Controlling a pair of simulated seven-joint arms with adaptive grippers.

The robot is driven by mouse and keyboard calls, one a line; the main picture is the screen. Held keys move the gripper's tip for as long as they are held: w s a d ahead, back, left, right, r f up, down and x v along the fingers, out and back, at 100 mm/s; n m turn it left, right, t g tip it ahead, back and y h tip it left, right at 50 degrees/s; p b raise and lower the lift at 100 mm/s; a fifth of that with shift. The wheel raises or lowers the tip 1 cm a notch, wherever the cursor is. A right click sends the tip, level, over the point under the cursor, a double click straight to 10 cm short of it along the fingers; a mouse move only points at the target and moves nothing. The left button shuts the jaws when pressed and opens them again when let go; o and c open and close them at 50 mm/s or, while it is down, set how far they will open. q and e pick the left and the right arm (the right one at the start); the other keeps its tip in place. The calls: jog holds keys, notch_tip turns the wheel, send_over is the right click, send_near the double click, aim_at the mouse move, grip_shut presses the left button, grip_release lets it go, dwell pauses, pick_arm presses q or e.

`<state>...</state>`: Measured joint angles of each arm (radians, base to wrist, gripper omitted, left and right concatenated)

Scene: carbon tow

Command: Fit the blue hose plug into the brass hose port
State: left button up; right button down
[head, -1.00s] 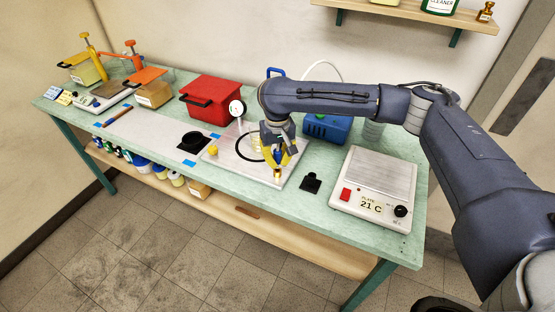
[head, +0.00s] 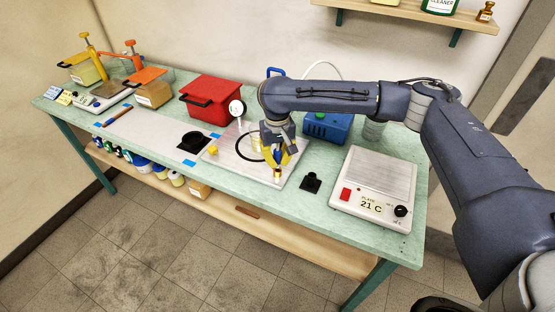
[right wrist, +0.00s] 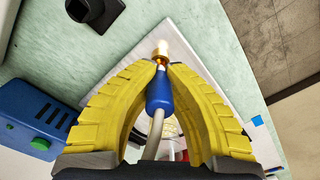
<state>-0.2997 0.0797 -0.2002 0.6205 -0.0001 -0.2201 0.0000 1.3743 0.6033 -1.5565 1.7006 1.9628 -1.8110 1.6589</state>
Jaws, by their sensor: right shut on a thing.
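My right gripper (head: 279,164) is over the front right part of the pale plate on the bench. In the right wrist view its yellow fingers (right wrist: 163,66) are shut on the blue hose plug (right wrist: 160,92), with a pale hose trailing back from it. The plug's narrow nose points at the brass hose port (right wrist: 161,54) and lines up with it, close to or touching it. I cannot tell whether the nose is inside the port. In the head view the brass port (head: 277,175) shows just below the fingertips, and the plug is mostly hidden. My left gripper is not in view.
The pale plate (head: 222,156) carries a round gauge (head: 237,107) and a black ring. A blue box (head: 327,127) stands behind right, a hot plate (head: 374,187) to the right, a small black holder (head: 311,183) between. A red bin (head: 211,97) stands behind left.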

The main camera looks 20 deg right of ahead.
aim_at(278, 167)
jog(key=shift+f, duration=1.65)
dwell(0.4)
jog(key=c, duration=1.5)
grip_release()
jog(key=shift+o, duration=0.3)
jog(key=shift+r, duration=6)
